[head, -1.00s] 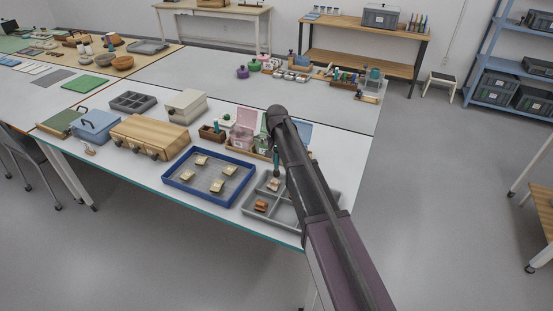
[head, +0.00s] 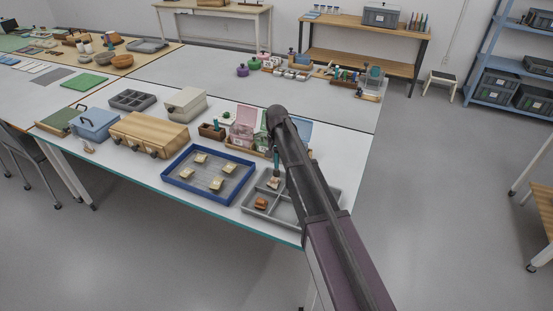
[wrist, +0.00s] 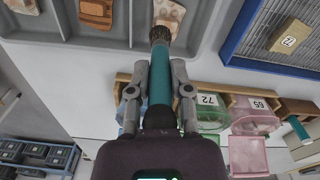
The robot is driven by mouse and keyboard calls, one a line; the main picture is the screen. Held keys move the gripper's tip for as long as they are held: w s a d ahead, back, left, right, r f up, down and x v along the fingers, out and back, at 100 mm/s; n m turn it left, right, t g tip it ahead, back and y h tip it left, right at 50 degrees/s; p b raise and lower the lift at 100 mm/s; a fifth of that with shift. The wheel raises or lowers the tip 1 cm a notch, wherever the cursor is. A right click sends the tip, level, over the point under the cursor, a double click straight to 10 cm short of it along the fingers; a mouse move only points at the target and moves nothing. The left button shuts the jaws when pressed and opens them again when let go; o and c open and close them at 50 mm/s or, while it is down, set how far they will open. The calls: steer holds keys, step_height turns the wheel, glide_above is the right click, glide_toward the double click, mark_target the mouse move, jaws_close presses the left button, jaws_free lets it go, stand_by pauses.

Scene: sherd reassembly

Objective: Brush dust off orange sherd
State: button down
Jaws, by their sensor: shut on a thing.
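My gripper (wrist: 160,92) is shut on a teal-handled brush (wrist: 160,72), its dark bristles pointing to the top of the wrist view. An orange-brown sherd (wrist: 97,12) and a pale-edged sherd (wrist: 24,5) lie in other compartments. In the head view, a strongly orange sherd (head: 261,203) lies in the front left compartment, and the brush (head: 276,160) stands above a paler sherd (head: 273,183). My arm hides part of the tray.
A blue-rimmed tray (head: 172,180) with several tagged sherds lies left of the grey tray. Lidded pink (head: 241,138) and green boxes stand close behind it. A wooden case (head: 150,137) is farther left. The table's front edge is near.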

steer(key=shift+f+b, duration=1.05)
steer(key=shift+f, duration=0.05)
stand_by(0.5)
steer(key=shift+w+a, duration=0.1)
steer(key=shift+w+a+r, duration=0.15)
steer(key=shift+w+a, duration=0.15)
steer(key=shift+a, duration=0.35)
steer(key=shift+s+d, duration=0.4)
steer(key=shift+d, duration=0.4)
steer(key=shift+a, duration=0.1)
steer(key=shift+w+a, duration=0.35)
steer(key=shift+a, duration=0.4)
steer(key=shift+d, duration=0.15)
